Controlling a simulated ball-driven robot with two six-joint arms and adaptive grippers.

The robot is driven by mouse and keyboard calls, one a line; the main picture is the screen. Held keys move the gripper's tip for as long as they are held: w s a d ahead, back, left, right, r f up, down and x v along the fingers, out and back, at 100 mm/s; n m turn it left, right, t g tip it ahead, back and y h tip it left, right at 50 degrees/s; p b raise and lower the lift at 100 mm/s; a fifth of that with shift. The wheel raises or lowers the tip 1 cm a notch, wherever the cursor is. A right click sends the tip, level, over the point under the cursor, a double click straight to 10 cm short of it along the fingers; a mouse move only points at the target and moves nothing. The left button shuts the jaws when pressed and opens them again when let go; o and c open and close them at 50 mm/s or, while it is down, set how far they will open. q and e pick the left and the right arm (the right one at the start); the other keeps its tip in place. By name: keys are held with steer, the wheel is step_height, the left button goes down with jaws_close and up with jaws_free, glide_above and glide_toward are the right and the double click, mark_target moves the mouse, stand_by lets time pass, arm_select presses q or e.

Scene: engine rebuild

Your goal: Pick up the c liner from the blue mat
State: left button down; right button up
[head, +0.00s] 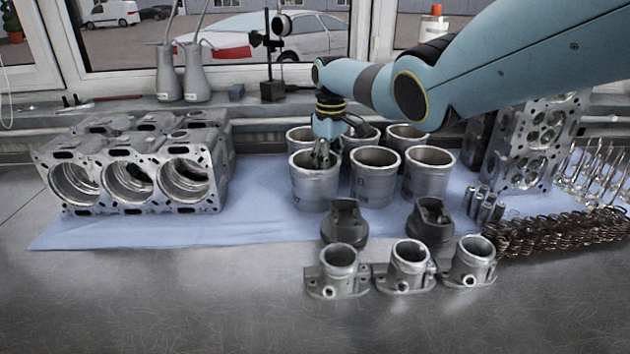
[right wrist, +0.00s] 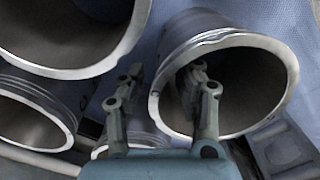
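Several grey metal cylinder liners stand upright in two rows on the blue mat (head: 260,220). Their lettering is too faint to tell surely which is the c liner. My right gripper (head: 322,155) points down at the rim of the front-left liner (head: 316,187). In the right wrist view the right gripper (right wrist: 160,95) is open. One finger is inside the mouth of a liner (right wrist: 255,90) and the other is outside it, with the wall between them. Gaps show between fingers and wall. My left gripper is in neither view.
Two other front liners (head: 374,180) (head: 428,178) stand close to the right, with more behind. The engine block (head: 130,170) is at left, a cylinder head (head: 528,145) at right. Pistons (head: 344,222) and flanged housings (head: 338,270) stand in front. The bench front is clear.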

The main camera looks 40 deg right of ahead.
jaws_close()
steer(key=shift+r, duration=0.15)
stand_by(0.5)
